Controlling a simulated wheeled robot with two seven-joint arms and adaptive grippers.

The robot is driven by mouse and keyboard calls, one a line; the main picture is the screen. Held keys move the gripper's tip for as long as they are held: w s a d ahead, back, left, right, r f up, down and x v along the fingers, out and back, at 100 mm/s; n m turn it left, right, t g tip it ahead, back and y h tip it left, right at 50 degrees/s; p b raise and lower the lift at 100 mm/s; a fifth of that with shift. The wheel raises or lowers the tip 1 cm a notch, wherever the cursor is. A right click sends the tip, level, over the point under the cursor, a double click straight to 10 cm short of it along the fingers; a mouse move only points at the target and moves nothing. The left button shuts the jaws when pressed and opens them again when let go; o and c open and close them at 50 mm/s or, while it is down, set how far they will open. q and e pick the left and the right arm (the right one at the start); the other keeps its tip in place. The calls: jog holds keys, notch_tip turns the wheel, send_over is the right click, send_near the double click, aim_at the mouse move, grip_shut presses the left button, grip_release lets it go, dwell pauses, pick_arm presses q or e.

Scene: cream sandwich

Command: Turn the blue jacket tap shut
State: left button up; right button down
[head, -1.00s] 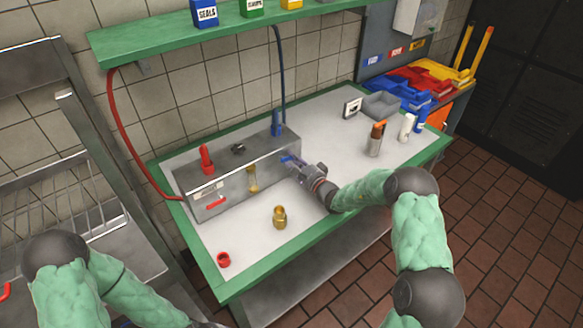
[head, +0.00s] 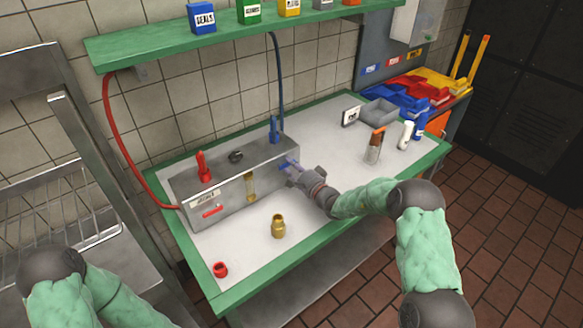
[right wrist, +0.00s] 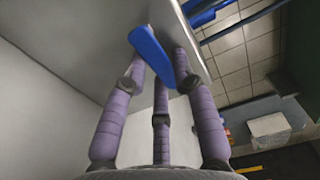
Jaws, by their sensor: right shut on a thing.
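The blue jacket tap (head: 286,164) is a small blue lever on the front of the grey metal box (head: 228,202), near its right end. My right gripper (head: 291,170) is at this lever, its arm reaching in from the right. In the right wrist view the blue lever (right wrist: 152,54) lies slantwise between the purple-grey fingers, which are shut on it. The fingers hide part of the tap in the head view, so its exact angle is hard to tell there. My left arm shows at lower left, but its gripper is out of view.
A red lever (head: 212,211) is on the box front at left. Red (head: 203,168) and blue (head: 274,130) fittings with hoses stand on top. A brass fitting (head: 278,226) and a red cap (head: 220,269) stand on the bench in front. Grey bin (head: 380,111) and bottles stand right.

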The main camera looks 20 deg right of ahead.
jog(key=c, duration=1)
grip_release()
jog(key=shift+s, duration=0.15)
jog(key=v, duration=1.1)
jog(key=shift+s+d, duration=0.1)
jog(key=shift+s, duration=0.3)
